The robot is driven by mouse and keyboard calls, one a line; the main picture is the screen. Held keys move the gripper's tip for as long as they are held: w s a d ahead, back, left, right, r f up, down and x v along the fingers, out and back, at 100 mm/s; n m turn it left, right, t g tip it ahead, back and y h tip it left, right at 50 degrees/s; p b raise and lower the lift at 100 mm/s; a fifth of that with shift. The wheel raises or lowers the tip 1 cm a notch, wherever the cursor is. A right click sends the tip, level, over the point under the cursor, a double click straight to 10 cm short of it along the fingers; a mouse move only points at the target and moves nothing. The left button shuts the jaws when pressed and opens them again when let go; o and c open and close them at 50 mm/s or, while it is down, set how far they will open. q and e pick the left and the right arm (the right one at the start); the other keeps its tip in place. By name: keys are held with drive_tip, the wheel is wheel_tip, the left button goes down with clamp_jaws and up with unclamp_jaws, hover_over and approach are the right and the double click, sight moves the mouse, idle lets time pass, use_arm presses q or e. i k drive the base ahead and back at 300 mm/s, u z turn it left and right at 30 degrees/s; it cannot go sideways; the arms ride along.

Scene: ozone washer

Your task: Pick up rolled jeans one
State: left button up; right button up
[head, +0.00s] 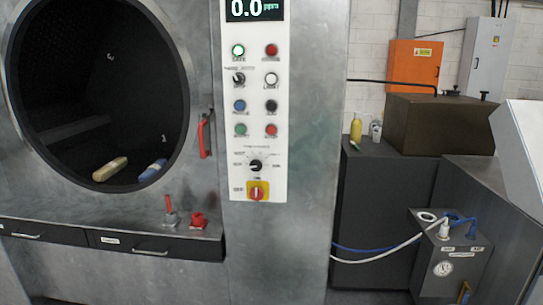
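Two small rolled items lie on the floor of the round, dark washer drum (85,70) at the left of the head view. One is a pale yellow-beige roll (110,168) near the drum's front lip. The other is a blue roll with a pale part (153,170), to its right near the lip's right side. They are apart. I cannot tell for sure from their look which one is the first rolled jeans. Neither of my grippers is in view.
A red handle (205,134) stands right of the opening, beside a control panel (257,110). Red fittings (198,220) sit on the ledge below, above drawers (150,247). At right are a dark cabinet (375,215), bottles (356,130) and a grey box with hoses (450,262).

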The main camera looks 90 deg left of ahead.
sight(112, 168)
drive_tip(key=u, duration=0.1)
drive_tip(key=i, duration=0.25)
drive_tip(key=u, duration=2.9)
drive_tip(key=i, duration=0.2)
drive_tip(key=u, duration=1.9)
drive_tip(key=i, duration=1.2)
drive_tip(key=z, duration=0.6)
